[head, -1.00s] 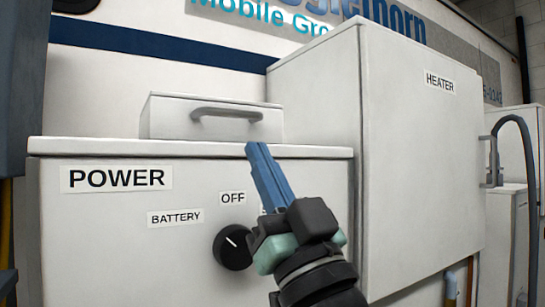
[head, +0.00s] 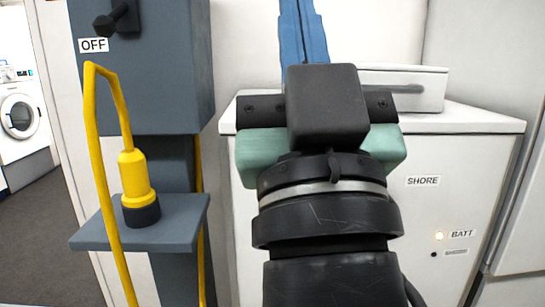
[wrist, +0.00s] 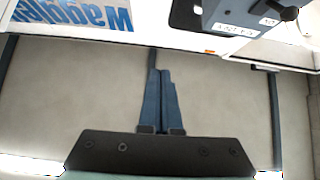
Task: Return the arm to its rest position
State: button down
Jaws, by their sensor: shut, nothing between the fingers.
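My gripper (head: 300,12) rises in the middle of the head view, its blue fingers pointing up and pressed together with nothing between them. The fingers also show in the wrist view (wrist: 160,75), closed and in front of a plain beige surface. My dark wrist and green-grey gripper body stand in front of the white power cabinet (head: 460,190) and hide its left part. The rotary knob and its labels are not visible in the head view now. I see no contact between the fingers and anything.
A grey switch box (head: 145,75) marked OFF hangs at left. Below it a yellow plug (head: 136,178) stands on a grey shelf (head: 175,225), with a yellow cable. A white lidded box (head: 405,77) sits on the cabinet. Open floor (head: 45,235) lies far left.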

jog(key=s+a+r+h+p, duration=0.1)
jog(key=r+p, duration=1.9)
jog(key=r, duration=0.1)
jog(key=s+a+r+m+p, duration=0.1)
jog(key=s+r+p, duration=0.1)
jog(key=r+p, duration=1.8)
jog(key=shift+r+h, duration=0.4)
jog(key=shift+r, duration=0.45)
jog(key=shift+s, duration=0.1)
